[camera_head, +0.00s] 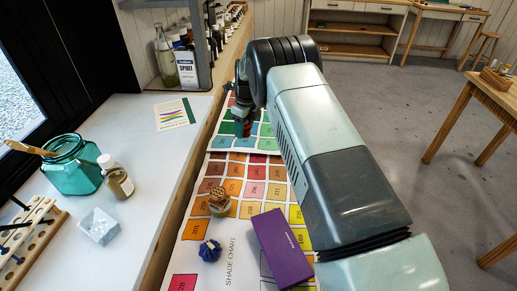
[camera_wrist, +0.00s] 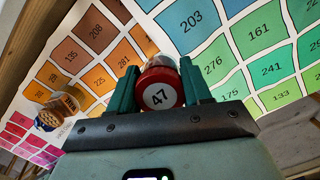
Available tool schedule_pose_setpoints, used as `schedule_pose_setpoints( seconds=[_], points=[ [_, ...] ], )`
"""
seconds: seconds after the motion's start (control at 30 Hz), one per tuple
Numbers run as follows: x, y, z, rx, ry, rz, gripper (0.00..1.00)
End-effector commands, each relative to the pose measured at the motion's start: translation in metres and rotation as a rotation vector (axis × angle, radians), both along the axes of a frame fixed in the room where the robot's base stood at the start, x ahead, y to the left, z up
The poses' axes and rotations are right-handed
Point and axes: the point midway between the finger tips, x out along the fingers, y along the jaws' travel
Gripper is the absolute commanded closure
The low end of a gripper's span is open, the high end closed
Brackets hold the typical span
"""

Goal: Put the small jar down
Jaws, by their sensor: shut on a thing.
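A small jar (camera_wrist: 160,92) with a red lid marked 47 sits between my gripper's two green fingers (camera_wrist: 160,95) in the wrist view. My gripper is shut on the jar. The jar is over the printed shade chart (camera_wrist: 265,60), near its green and blue patches. I cannot tell whether its base touches the chart. In the head view my arm covers much of the gripper, and the jar (camera_head: 244,127) shows only as a small reddish shape at the far part of the chart (camera_head: 225,259).
A raised white sill on the left holds a teal jar (camera_head: 75,172), a small bottle (camera_head: 116,178) and a wooden rack (camera_head: 28,240). Bottles stand at the back.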

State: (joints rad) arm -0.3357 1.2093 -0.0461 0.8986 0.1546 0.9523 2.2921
Motion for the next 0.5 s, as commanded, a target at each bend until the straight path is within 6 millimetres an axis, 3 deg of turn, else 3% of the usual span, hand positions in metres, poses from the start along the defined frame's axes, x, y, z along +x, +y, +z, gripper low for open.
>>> schedule_pose_setpoints(
  seconds=[0.03,0.1,0.2,0.37,0.5],
  points=[
    [0.011,-0.021,0.000,0.000,-0.002,-0.027,0.83],
    [0.021,-0.044,0.000,0.000,-0.002,-0.057,0.83],
    [0.032,-0.070,0.001,0.002,-0.001,-0.088,0.83],
    [0.039,-0.091,-0.006,0.001,0.001,-0.111,0.83],
    [0.039,-0.094,-0.032,0.000,0.003,-0.114,0.84]
  ],
)
